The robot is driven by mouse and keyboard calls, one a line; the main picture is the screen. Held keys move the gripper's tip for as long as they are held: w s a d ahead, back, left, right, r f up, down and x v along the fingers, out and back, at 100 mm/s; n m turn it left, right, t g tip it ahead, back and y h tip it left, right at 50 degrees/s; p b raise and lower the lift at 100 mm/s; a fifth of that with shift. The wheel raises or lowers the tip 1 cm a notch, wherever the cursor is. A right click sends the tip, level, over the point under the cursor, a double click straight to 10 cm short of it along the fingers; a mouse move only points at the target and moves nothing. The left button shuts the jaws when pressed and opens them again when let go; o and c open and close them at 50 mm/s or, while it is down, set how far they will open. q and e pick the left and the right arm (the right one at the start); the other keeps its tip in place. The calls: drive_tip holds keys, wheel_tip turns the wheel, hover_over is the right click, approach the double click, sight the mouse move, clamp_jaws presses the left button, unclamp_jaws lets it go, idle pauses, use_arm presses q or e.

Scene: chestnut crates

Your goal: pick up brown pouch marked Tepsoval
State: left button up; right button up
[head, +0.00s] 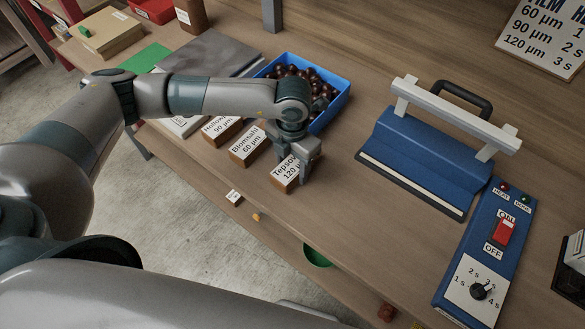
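The brown pouch marked Tepso..., 120 µ... (286,179), lies near the front edge of the wooden bench with its label facing up. The end of its name is hidden. My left gripper (296,156) points down at the far end of this pouch. Its fingers overlap the pouch's upper edge in the picture. I cannot tell whether they touch it or how far apart they are. My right gripper is not in view.
The pouches marked Biomsahl (246,146) and Hulno... (219,131) lie to the left. A blue crate (333,112) of chestnuts stands behind my gripper. A blue sealer (420,158) and its control box (508,203) stand to the right.

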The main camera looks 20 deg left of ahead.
sight(293, 166)
use_arm(q)
drive_tip(key=c, duration=0.6)
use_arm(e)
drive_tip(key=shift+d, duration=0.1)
